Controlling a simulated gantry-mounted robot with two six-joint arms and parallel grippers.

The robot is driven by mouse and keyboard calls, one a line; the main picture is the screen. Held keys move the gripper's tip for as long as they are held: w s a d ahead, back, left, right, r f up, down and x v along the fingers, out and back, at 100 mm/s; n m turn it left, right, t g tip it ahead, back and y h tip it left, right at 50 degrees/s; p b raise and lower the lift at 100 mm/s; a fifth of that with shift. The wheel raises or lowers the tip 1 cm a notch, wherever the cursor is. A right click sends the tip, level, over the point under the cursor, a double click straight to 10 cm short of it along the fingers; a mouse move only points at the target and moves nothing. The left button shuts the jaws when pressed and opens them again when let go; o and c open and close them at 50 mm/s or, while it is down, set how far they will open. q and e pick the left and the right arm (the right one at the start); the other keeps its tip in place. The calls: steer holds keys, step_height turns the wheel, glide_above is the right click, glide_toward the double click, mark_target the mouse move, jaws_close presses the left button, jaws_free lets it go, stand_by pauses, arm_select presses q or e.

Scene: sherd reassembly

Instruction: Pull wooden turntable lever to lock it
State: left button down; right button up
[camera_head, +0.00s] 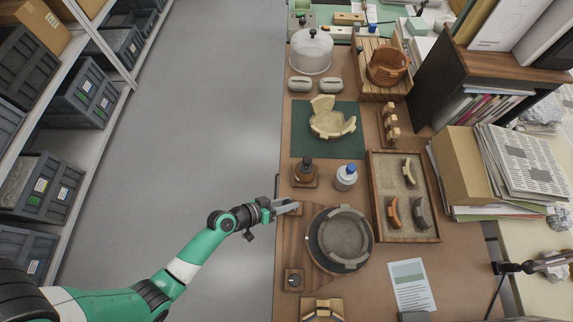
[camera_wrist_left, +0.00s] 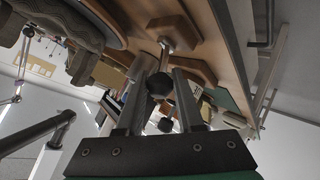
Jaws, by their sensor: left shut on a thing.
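The wooden turntable (camera_head: 313,243) stands on the bench at the front, with a dark round disc carrying a grey bowl piece (camera_head: 345,238). My left gripper (camera_head: 287,207) reaches in from the left at the back left corner of its wooden base. In the left wrist view, the lever (camera_wrist_left: 160,84) shows as a metal rod with a black knob, coming from a wooden block (camera_wrist_left: 176,30). The left gripper (camera_wrist_left: 164,88) has its fingers on either side of the knob and is shut on it. In the head view the gripper mostly hides the lever.
A brown bottle (camera_head: 306,172) and a white bottle with a blue cap (camera_head: 345,177) stand just behind the turntable. A sherd tray (camera_head: 375,165) lies to the right, and a paper card (camera_head: 411,285) at front right. The floor left of the bench is clear.

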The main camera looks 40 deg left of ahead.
arm_select(q)
steer(key=c, duration=0.5)
jaws_free()
steer(key=shift+c, duration=0.2)
steer(key=p+v, duration=0.3)
steer(key=v, duration=0.8)
steer(key=shift+s+r, duration=0.15)
steer(key=shift+s, duration=0.1)
